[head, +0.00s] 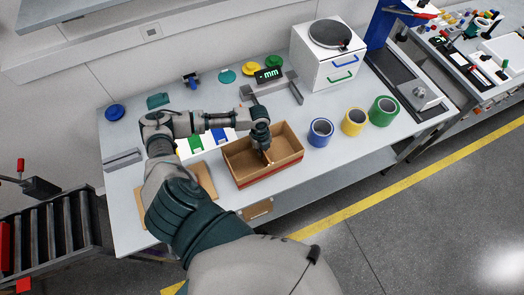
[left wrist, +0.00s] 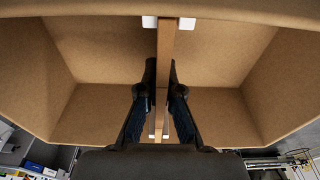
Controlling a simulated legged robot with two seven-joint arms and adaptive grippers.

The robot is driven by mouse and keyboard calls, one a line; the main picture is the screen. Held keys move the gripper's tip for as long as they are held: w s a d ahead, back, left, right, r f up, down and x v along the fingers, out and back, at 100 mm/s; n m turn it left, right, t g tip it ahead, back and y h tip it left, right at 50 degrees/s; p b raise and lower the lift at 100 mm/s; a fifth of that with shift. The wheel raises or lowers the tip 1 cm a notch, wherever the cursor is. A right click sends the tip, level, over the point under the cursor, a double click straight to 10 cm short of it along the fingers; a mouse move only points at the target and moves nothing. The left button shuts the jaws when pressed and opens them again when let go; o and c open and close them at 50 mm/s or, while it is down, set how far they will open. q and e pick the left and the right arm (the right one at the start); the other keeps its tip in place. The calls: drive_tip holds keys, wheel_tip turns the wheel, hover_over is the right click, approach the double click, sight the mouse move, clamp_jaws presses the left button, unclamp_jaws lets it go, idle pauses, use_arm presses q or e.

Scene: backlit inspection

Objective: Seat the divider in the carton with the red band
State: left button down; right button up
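The carton with the red band (head: 281,172) is an open brown box near the front edge of the table; its inside wall (left wrist: 100,55) fills much of the left wrist view. The divider (left wrist: 165,45) is a thin brown strip standing across the inside of the carton. White guide pieces (left wrist: 150,22) flank its end at the top of the left wrist view, and smaller ones flank its other end. My left gripper (left wrist: 161,85) reaches down into the carton with its fingertips against both sides of the divider. The divider's lower edge is hidden. My right gripper is out of view.
Blue (head: 320,132), yellow (head: 354,122) and green (head: 383,111) tape rolls stand right of the carton. A white drawer unit (head: 325,70) stands behind. A flat brown piece (head: 203,178) lies left of the carton, partly behind my arm.

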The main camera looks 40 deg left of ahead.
use_arm(q)
drive_tip(key=c, duration=1.2)
unclamp_jaws()
drive_tip(key=shift+c, duration=0.2)
drive_tip(key=r, duration=0.4)
drive_tip(key=a+r, duration=0.1)
drive_tip(key=r, duration=0.6)
drive_tip(key=shift+w+a+r, duration=0.25)
drive_tip(key=shift+w+r, duration=0.05)
drive_tip(key=shift+r, duration=0.1)
drive_tip(key=shift+s, duration=0.1)
